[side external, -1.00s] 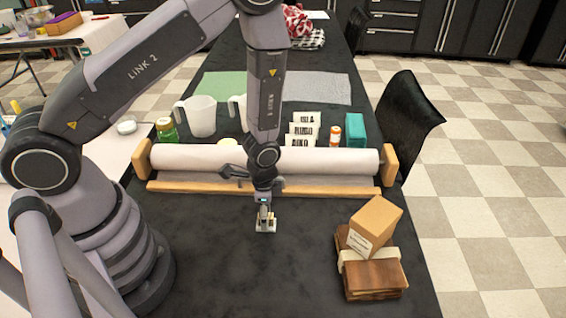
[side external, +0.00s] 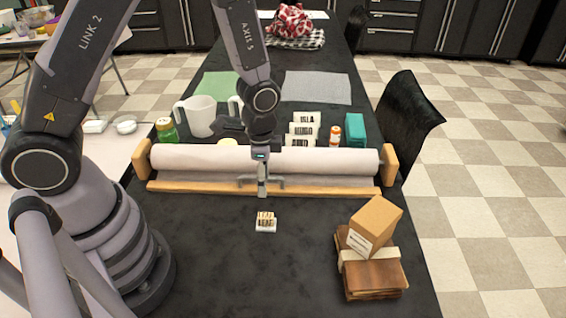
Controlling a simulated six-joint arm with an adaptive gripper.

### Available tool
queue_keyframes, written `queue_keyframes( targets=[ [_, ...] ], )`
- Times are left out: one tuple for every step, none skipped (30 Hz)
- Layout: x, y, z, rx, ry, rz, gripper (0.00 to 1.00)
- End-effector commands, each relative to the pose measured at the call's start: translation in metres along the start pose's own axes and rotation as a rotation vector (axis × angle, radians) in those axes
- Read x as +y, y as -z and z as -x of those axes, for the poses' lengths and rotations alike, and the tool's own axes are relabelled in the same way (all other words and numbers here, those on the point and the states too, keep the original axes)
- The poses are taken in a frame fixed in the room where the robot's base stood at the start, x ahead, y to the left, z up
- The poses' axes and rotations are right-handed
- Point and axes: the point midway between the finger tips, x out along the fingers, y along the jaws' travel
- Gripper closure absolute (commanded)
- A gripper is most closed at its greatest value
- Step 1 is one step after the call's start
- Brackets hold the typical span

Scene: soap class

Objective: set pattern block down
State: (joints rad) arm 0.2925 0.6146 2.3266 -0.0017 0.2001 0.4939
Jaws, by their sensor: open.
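A white paper roll (side external: 330,160) in a wooden holder crosses the table behind the block. Wooden blocks and a cardboard box (side external: 375,222) are stacked at the right. Pitchers, lettered cards (side external: 303,128) and bottles stand beyond the roll. The front tabletop (side external: 230,270) is clear.

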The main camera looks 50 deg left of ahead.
Motion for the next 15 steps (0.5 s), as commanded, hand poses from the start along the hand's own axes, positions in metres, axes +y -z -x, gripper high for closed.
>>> queue_keyframes(
  targets=[
    [0.0,0.0,0.005,0.003,0.001,0.001,0.53],
    [-0.001,0.0,0.007,0.004,0.002,0.003,0.53],
    [-0.001,0.0,0.013,0.008,0.004,0.009,0.53],
    [-0.003,0.0,0.018,0.013,0.007,0.017,0.53],
    [-0.004,0.0,0.026,0.022,0.012,0.029,0.53],
    [-0.007,-0.002,0.038,0.036,0.019,0.052,0.53],
    [-0.009,-0.003,0.05,0.05,0.026,0.074,0.53],
    [-0.011,-0.005,0.063,0.065,0.034,0.098,0.53],
    [-0.014,-0.01,0.082,0.089,0.046,0.137,0.53],
    [-0.016,-0.014,0.098,0.108,0.055,0.17,0.53],
    [-0.017,-0.02,0.114,0.127,0.064,0.202,0.53],
    [-0.018,-0.029,0.135,0.153,0.077,0.249,0.53],
    [-0.018,-0.036,0.149,0.173,0.086,0.284,0.53],
    [-0.017,-0.043,0.164,0.193,0.095,0.319,0.53],
    [-0.015,-0.054,0.181,0.22,0.106,0.365,0.53]
  ],
)
